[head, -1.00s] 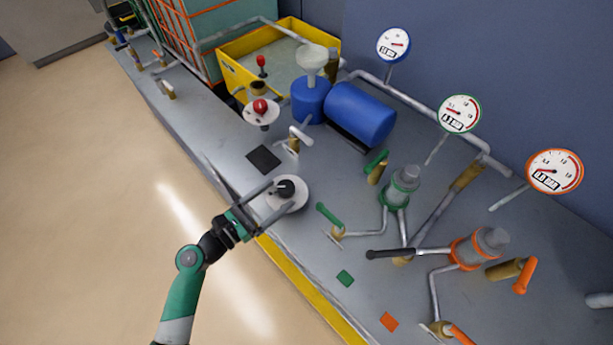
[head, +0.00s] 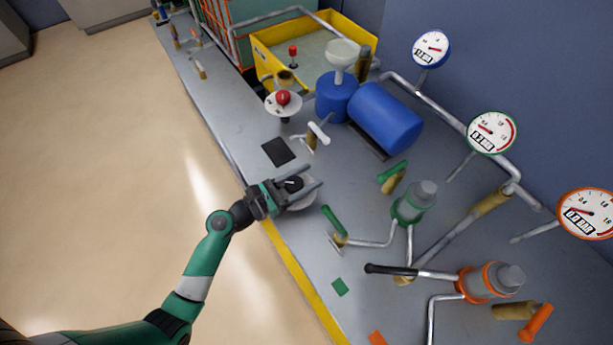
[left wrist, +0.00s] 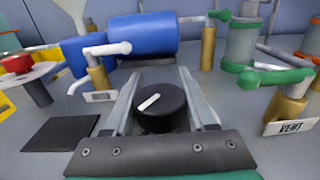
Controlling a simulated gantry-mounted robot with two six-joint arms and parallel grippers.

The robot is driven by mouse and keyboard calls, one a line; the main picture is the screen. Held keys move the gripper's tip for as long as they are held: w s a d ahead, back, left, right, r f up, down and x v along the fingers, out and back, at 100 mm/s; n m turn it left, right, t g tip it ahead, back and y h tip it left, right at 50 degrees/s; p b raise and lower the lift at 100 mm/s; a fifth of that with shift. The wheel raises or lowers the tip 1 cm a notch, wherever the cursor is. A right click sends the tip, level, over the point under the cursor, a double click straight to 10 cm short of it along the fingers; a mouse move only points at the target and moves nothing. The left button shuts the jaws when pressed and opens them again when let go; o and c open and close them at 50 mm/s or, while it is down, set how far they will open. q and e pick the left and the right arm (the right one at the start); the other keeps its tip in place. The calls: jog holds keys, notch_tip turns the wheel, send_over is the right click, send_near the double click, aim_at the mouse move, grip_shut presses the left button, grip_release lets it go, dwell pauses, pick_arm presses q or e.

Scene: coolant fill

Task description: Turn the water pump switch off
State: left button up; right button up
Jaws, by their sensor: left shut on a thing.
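The gripper is shut on the knob. No lettering beside the knob can be read. My right gripper is not in view.
A red button on a pale disc (head: 283,99) and a white-handled valve (head: 314,137) stand farther back. A green-handled valve (head: 334,222) is close on the right. A blue tank (head: 381,115) lies behind. The floor in front of the bench is clear.

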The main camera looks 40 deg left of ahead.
pick_arm(q)
jog(key=c, duration=0.4)
